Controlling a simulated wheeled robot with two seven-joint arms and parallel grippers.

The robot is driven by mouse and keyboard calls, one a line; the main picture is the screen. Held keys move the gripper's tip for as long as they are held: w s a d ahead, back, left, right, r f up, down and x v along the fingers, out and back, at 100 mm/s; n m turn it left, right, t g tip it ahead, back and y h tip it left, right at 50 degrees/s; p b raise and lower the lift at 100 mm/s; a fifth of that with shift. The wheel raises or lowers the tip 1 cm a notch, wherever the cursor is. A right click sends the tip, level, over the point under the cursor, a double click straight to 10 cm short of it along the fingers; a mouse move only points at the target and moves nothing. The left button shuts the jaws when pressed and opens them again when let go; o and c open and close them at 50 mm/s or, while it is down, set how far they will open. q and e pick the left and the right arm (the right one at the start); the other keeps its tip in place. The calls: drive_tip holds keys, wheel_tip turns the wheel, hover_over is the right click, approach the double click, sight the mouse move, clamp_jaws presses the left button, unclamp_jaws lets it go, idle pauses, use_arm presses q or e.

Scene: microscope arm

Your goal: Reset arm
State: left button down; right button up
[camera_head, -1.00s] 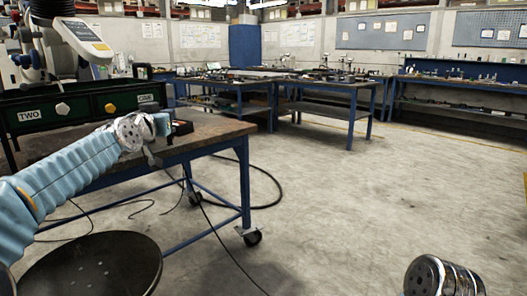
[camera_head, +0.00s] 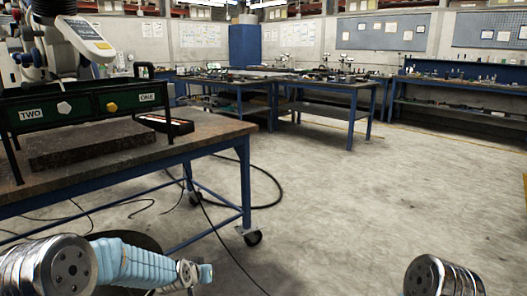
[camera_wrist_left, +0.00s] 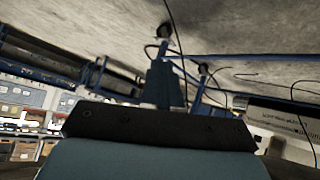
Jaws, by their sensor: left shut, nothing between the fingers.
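My left arm comes in low at the left of the head view, in a light blue ribbed sleeve. Its gripper (camera_head: 203,273) is over the floor, below and in front of the workbench, apart from it. The gripper is small here; in the left wrist view its fingers (camera_wrist_left: 165,85) are together with nothing between them. The white microscope arm (camera_head: 62,45) stands at the upper left above the bench, its top cut off by the frame. My right gripper is out of view; only a metal joint of my right arm shows at the bottom right.
The workbench (camera_head: 215,128) on blue wheeled legs holds a dark frame (camera_head: 90,104) marked TWO and ONE, a dark slab (camera_head: 90,142) and a black-and-red box (camera_head: 166,123). Cables (camera_head: 278,190) lie on the floor. The floor at the middle and right is clear.

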use_arm(q)
drive_tip(key=s+d+f+g, duration=0.2)
drive_tip(key=s+f+g, duration=0.1)
drive_tip(key=s+f, duration=0.8)
drive_tip(key=s+d+f+g, duration=0.1)
drive_tip(key=s+f, duration=0.2)
drive_tip(key=s, duration=0.4)
drive_tip(key=s+d+f+n+g+h, duration=0.1)
drive_tip(key=s+f, duration=0.3)
drive_tip(key=s, duration=0.4)
drive_tip(key=s+d+f+g, duration=0.2)
drive_tip(key=s+f+g, duration=0.1)
drive_tip(key=s, duration=0.5)
drive_tip(key=shift+d+f+n+h, duration=0.15)
drive_tip(key=shift+f+n+h, duration=0.2)
drive_tip(key=shift+f, duration=0.35)
